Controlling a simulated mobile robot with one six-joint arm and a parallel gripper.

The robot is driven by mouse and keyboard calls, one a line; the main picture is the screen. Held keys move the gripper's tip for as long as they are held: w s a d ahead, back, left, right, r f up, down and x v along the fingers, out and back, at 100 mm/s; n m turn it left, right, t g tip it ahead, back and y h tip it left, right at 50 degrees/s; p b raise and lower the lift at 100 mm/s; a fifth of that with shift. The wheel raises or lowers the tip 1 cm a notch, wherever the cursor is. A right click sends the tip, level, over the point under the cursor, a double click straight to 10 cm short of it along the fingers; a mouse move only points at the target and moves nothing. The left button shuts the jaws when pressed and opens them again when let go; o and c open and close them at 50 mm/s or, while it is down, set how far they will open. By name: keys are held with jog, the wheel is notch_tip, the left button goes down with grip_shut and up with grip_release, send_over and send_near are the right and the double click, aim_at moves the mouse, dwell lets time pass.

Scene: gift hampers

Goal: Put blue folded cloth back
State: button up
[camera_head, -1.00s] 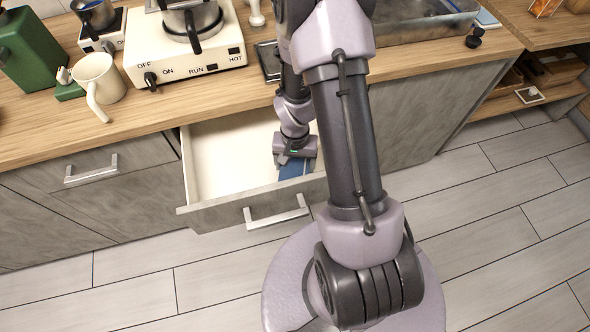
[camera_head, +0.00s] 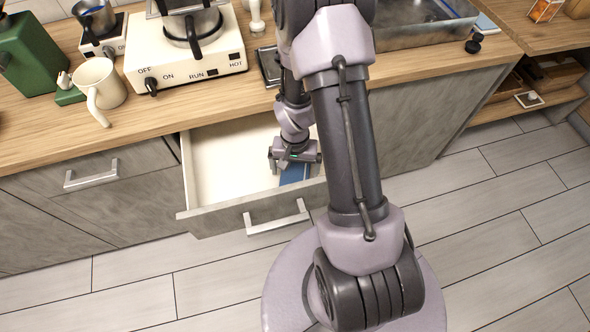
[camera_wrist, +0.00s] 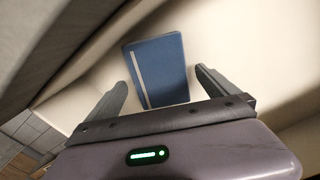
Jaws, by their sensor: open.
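The blue folded cloth (camera_wrist: 163,72) lies flat on the floor of the open drawer, with a pale stripe near one edge. In the head view a part of the cloth (camera_head: 294,174) shows at the drawer's right end, partly hidden by my gripper and arm. My gripper (camera_wrist: 160,88) is open above the cloth, its two fingers apart on either side of it and not closed on it. In the head view my gripper (camera_head: 294,160) is down inside the drawer (camera_head: 222,222). The drawer is pulled out and otherwise looks empty where I can see.
The wooden counter (camera_head: 150,119) stands over the drawer. It holds a white hot plate with a pot (camera_head: 187,58), a white mug (camera_head: 98,88), a green machine (camera_head: 38,55) and a metal basin (camera_head: 425,22). The floor at the right is clear.

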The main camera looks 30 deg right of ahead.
notch_tip(320, 180, up, 10)
jog(key=p, duration=0.4)
notch_tip(320, 180, up, 14)
jog(key=t, duration=0.2)
send_over(295, 173)
jog(key=a, duration=0.5)
jog(key=s+a+r+n+t+y, duration=0.1)
jog(key=s+a+r+t, duration=0.1)
jog(key=s+a+r, duration=0.3)
jog(key=s+a+r+n+t+y, duration=0.1)
jog(key=s+a+r, duration=0.3)
jog(key=r, duration=0.5)
jog(key=shift+s+a+r+n+t, duration=0.4)
jog(key=shift+s+n, duration=0.2)
jog(key=shift+s, duration=0.6)
jog(key=shift+d, duration=0.1)
